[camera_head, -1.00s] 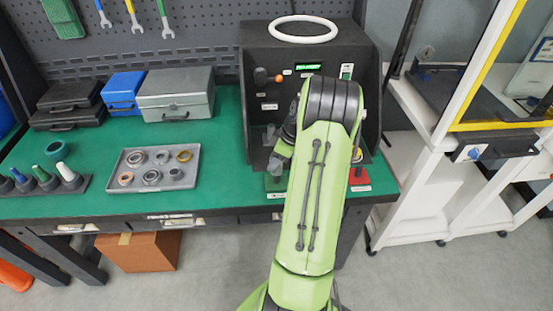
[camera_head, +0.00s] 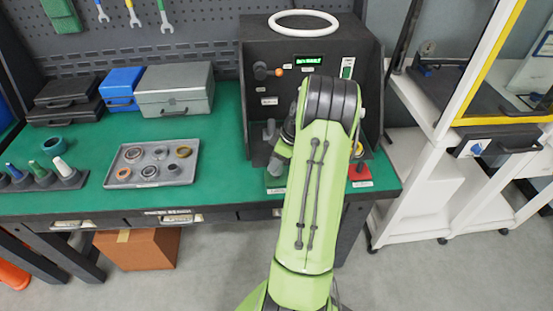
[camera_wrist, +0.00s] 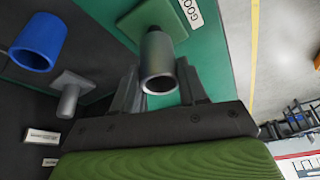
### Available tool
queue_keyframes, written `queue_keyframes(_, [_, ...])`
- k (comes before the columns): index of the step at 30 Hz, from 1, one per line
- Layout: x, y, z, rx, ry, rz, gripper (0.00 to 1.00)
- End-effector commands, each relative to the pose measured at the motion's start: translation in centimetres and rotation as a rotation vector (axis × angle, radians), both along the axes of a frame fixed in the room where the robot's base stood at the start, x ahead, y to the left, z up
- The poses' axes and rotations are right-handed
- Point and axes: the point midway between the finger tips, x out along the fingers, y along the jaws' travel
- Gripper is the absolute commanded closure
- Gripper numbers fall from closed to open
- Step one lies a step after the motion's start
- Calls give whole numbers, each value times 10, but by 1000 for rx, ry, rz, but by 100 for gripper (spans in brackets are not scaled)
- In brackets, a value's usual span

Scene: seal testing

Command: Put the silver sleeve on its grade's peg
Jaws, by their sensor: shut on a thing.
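In the wrist view the silver sleeve (camera_wrist: 157,57) is a short grey tube with its dark open end towards the camera. My gripper (camera_wrist: 159,86) is shut on it, one finger on each side. Just beyond the sleeve is a green square plate (camera_wrist: 134,24) with a grey post or base on it, beside a label reading "GOOD". I cannot tell whether the sleeve touches that post. The green plate (camera_head: 275,182) shows at the front of the black test machine, left of my arm.
A red plate (camera_head: 360,182) lies right of my arm. A grey tray (camera_head: 120,178) of several rings and a rack of coloured pegs (camera_head: 72,181) stand on the green bench to the left. A blue cup-shaped part (camera_wrist: 37,42) and grey knob (camera_wrist: 70,97) project from the machine.

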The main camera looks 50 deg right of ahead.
Motion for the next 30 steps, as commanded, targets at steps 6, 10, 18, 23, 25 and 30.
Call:
queue_keyframes(6, [0,0,-7,-1,0,0,100])
queue_keyframes(10, [0,0,-6,-1,0,0,100])
queue_keyframes(18, [0,0,-8,0,0,0,100])
queue_keyframes(23, [0,0,-12,0,0,0,100])
queue_keyframes(25, [0,0,-13,0,0,0,100])
queue_keyframes(30, [0,0,-16,0,0,0,100])
